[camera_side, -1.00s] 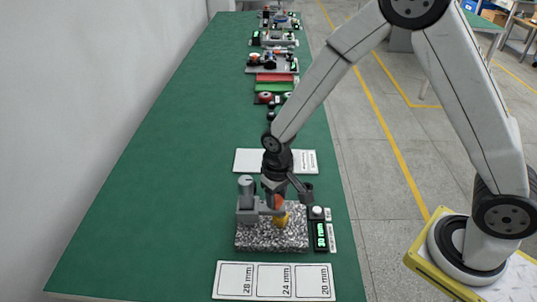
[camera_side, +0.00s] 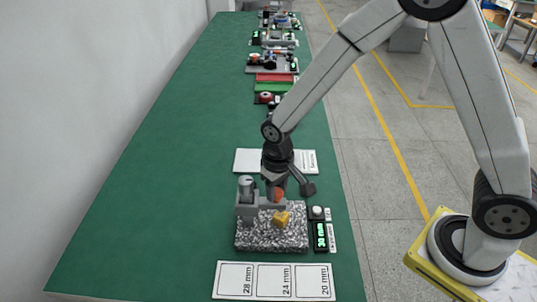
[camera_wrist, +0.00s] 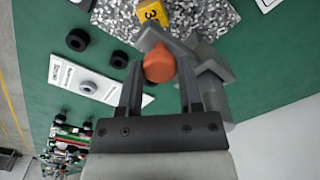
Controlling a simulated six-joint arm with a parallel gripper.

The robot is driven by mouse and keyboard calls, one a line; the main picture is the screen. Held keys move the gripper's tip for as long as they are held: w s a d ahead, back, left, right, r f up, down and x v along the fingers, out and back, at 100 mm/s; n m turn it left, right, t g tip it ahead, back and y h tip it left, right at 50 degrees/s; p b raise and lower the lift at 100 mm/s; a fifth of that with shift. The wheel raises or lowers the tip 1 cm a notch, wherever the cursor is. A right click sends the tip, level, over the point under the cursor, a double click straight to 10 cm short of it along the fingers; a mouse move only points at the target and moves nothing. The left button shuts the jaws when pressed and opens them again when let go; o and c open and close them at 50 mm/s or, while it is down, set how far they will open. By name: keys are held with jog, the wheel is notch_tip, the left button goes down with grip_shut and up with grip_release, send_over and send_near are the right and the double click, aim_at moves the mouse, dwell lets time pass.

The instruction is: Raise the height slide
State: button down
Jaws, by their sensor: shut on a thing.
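My gripper (camera_side: 277,187) is shut on the orange knob (camera_side: 277,195) of the height slide. In the wrist view my gripper's fingers (camera_wrist: 160,80) stand either side of the orange knob (camera_wrist: 160,66). The slide's grey arm (camera_side: 262,200) reaches right from the grey column (camera_side: 246,188), which stands at the back left of the speckled plate (camera_side: 270,242). A yellow block (camera_side: 281,218) sits on the plate below the arm, with a gap visible between them. It carries a "3" in the wrist view (camera_wrist: 152,12).
A black readout (camera_side: 320,236) with green digits stands right of the plate; its digits are hard to read. A white card (camera_side: 274,280) marked 28, 24 and 20 mm lies in front. A white sheet (camera_side: 248,160) lies behind. The green table is clear at left.

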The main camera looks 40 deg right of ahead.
jog(key=shift+r, duration=0.25)
jog(key=shift+c, duration=1.3)
grip_release()
jog(key=shift+r, duration=0.15)
jog(key=shift+r, duration=3.75)
jog(key=shift+s+d, duration=0.3)
jog(key=shift+d, duration=0.2)
jog(key=s+d+t, duration=0.2)
jog(key=s+d, duration=0.6)
jog(key=s, duration=0.1)
jog(key=shift+d+f+t, duration=0.15)
jog(key=shift+f+t, duration=0.15)
jog(key=shift+f, duration=0.15)
